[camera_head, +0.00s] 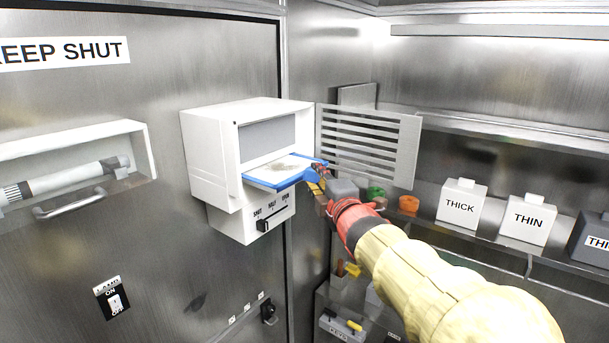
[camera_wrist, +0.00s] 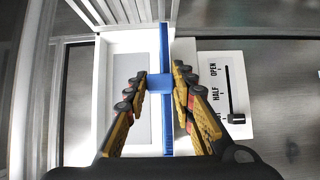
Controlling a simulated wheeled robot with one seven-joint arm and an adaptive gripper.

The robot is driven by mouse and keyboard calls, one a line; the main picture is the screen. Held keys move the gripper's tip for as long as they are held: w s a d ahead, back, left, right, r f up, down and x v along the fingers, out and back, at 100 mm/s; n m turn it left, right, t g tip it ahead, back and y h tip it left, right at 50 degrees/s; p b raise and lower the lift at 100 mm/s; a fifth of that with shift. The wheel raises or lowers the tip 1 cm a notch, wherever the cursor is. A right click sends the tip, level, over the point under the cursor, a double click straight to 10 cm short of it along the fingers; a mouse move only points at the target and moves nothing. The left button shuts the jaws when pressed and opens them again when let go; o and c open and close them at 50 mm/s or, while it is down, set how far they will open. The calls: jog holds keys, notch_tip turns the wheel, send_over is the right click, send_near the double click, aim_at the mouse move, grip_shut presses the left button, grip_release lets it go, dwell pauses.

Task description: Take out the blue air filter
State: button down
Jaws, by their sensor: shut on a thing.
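The blue air filter (camera_head: 262,183) has a blue frame and a pale face with a greyish smudge. It lies flat and sticks out of the front opening of the white wall box (camera_head: 212,155); whether its rear edge is still inside is hard to tell. The slatted cover (camera_head: 370,145) of the box stands swung open to the right.
Below the opening is a slider (camera_head: 263,225) marked SHUT, HALF and OPEN, its knob at the SHUT end. A shelf on the right holds white containers marked THICK (camera_head: 461,205) and THIN (camera_head: 527,220). Small coloured items stand behind my arm. A lamp switch (camera_head: 114,300) is lower left.

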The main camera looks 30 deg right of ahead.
jog(key=shift+s+d+r, duration=0.1)
jog(key=shift+s+d, duration=0.2)
jog(key=shift+s, duration=0.6)
jog(key=shift+s+d+f, duration=0.1)
jog(key=shift+s+d, duration=0.25)
jog(key=shift+s, duration=0.5)
jog(key=shift+s+d+r, duration=0.1)
jog(key=shift+s+d, duration=0.2)
jog(key=shift+s, duration=0.6)
